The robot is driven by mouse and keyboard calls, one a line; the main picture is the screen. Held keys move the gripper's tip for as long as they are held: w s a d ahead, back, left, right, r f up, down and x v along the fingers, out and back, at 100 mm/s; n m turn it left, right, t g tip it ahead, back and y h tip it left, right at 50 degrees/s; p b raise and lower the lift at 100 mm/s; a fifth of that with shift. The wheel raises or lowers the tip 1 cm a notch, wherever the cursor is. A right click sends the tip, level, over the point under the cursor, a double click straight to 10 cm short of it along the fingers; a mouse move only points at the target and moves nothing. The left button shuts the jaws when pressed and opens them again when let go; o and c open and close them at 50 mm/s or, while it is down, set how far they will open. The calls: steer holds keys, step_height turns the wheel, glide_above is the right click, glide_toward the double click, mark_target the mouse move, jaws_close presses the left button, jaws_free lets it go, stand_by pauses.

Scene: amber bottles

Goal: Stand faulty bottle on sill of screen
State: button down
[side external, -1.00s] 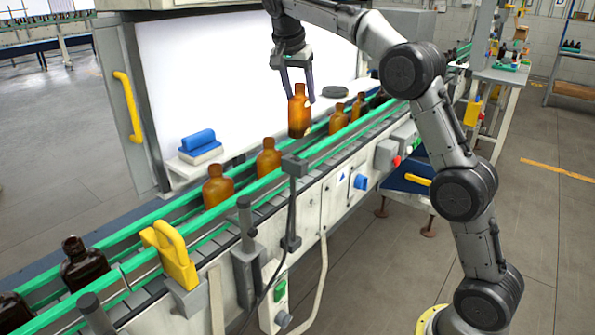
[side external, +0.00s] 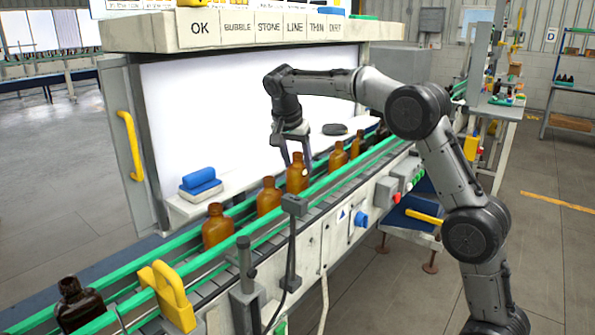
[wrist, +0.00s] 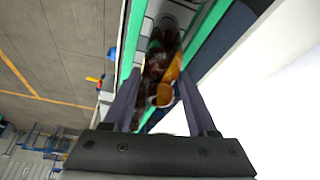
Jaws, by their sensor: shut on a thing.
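My gripper (side external: 296,168) is shut on an amber bottle (side external: 297,180) with a small pale spot on its side. The bottle is upright, low in line with the row on the conveyor; I cannot tell whether its base touches the belt. In the wrist view, the bottle (wrist: 163,95) shows blurred between my gripper's fingers (wrist: 158,98). The white lit screen (side external: 215,110) stands behind the conveyor. Its pale sill (side external: 182,207) runs along the screen's foot, behind the near green rails.
More amber bottles stand on the conveyor, left (side external: 269,197) and right (side external: 337,158) of the held one. A blue block (side external: 199,178) on a pad and a dark disc (side external: 335,129) occupy the sill, with bare sill between. A labelled shelf (side external: 240,30) overhangs the screen.

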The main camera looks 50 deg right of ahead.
steer(key=shift+f, duration=1.1)
steer(key=shift+f, duration=0.15)
steer(key=shift+c, duration=1)
jaws_free()
steer(key=shift+f, duration=0.1)
steer(key=v, duration=1.3)
steer(key=s+a+r+n+t+y, duration=0.1)
steer(key=s+a+r+n+t, duration=0.15)
steer(key=s+n, duration=0.45)
steer(key=s+a+f+n+y, duration=0.1)
steer(key=s+a+f+n, duration=0.1)
steer(key=s+f, duration=0.3)
steer(key=s+a+f+n+t+y, duration=0.1)
steer(key=s+f, duration=0.4)
steer(key=s, duration=0.6)
steer(key=s+a+f+n+t+y, duration=0.1)
steer(key=s+a+f+n, duration=0.3)
steer(key=s, duration=0.4)
steer(key=shift+s+f+n, duration=0.4)
steer(key=shift+f, duration=0.45)
steer(key=shift+s+f, duration=0.3)
steer(key=shift+f, duration=0.15)
steer(key=c, duration=0.3)
